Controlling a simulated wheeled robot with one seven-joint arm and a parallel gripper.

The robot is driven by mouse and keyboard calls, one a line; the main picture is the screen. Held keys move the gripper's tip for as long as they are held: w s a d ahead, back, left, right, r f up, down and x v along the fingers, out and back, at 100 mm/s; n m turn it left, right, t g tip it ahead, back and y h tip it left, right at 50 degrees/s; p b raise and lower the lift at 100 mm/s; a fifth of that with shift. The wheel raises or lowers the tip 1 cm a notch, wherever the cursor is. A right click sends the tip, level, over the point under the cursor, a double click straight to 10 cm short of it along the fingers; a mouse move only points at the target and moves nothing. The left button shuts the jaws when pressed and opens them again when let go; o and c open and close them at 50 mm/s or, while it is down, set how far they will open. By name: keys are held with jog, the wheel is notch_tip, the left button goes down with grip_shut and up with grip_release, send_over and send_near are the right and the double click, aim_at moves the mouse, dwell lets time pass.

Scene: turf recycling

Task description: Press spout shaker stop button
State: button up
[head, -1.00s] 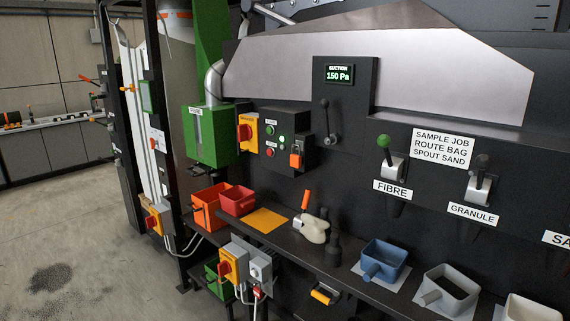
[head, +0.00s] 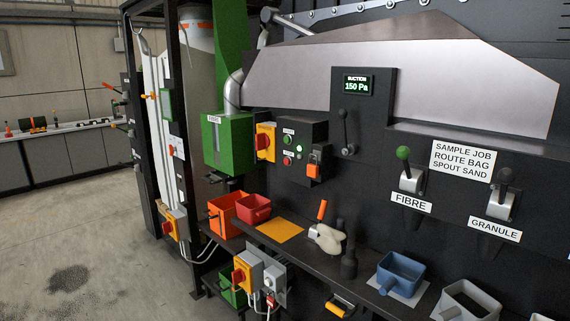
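A dark control box (head: 312,136) on the machine front carries a green button (head: 287,139) above a red button (head: 287,161), each under a small white label. The labels are too small to read, so I cannot tell whether the red button is the spout shaker stop. Lower down, a grey switch box (head: 273,282) stands beside a yellow box with a red rotary switch (head: 240,275). My gripper is not in view.
A black shelf (head: 300,258) below the controls holds an orange bin (head: 222,214), a red bin (head: 253,209), an orange-handled tool (head: 322,210) and a blue scoop (head: 400,268). Levers (head: 411,178) stick out at right. Open concrete floor (head: 90,230) lies at left.

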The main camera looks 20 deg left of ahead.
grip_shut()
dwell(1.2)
